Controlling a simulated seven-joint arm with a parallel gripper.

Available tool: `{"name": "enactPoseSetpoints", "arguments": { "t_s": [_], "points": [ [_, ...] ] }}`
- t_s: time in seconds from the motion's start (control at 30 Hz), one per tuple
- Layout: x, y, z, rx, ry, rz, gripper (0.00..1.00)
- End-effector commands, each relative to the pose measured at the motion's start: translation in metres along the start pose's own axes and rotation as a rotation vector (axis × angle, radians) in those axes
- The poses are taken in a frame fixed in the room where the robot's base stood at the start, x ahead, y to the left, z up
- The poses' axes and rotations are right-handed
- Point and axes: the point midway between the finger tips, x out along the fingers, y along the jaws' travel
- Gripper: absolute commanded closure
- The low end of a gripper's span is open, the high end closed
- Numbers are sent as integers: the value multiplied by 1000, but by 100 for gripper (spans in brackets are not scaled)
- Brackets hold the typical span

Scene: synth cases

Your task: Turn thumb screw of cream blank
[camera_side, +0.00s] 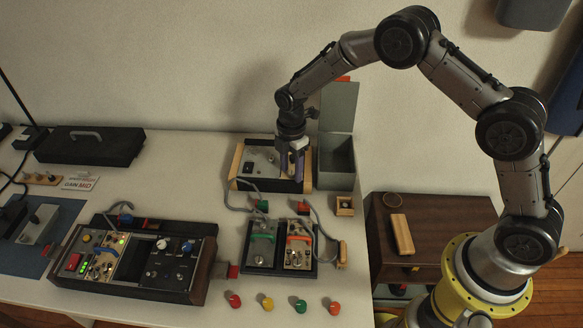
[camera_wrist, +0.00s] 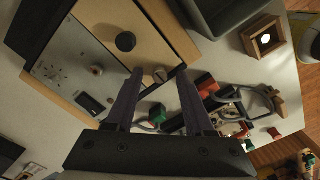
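The cream blank (camera_wrist: 110,18) is a plain panel in a wood-ended case (camera_side: 233,160), beside a silver panel (camera_wrist: 78,62). On it the wrist view shows a round black knob (camera_wrist: 125,41) and a small slotted metal screw (camera_wrist: 160,75) near its lower right end. My gripper (camera_wrist: 160,74) is open, with two purple-grey fingers. In the wrist view the screw lies between the fingertips, with a gap on both sides. I cannot tell how far above the panel the tips are. In the side view my gripper (camera_side: 291,170) points down over the case's right part and hides much of the cream blank.
A grey open bin (camera_side: 337,155) stands close to the right of the case. A small wooden box (camera_side: 345,206) and a two-module unit with cables (camera_side: 278,245) are in front. A larger module rack (camera_side: 130,260) is at front left. Several coloured knobs (camera_side: 268,304) lie along the front.

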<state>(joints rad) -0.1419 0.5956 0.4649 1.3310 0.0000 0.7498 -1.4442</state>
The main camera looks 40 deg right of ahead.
Motion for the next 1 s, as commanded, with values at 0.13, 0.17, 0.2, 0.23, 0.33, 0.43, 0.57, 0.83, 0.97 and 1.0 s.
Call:
{"name": "enactPoseSetpoints", "arguments": {
  "t_s": [0.13,0.17,0.2,0.23,0.33,0.43,0.57,0.83,0.97,1.0],
  "points": [
    [0,0,0,0,0,0,47],
    [0,0,0,0,0,0,47],
    [0,0,0,0,0,0,47],
    [-1,0,0,0,0,0,47],
    [-8,0,0,0,0,2,47],
    [-22,1,0,0,1,4,47],
    [-49,1,0,0,1,5,47],
    [-106,1,0,0,1,4,47],
    [-124,1,0,0,0,3,47],
    [-128,1,0,0,0,3,47]
  ]
}}
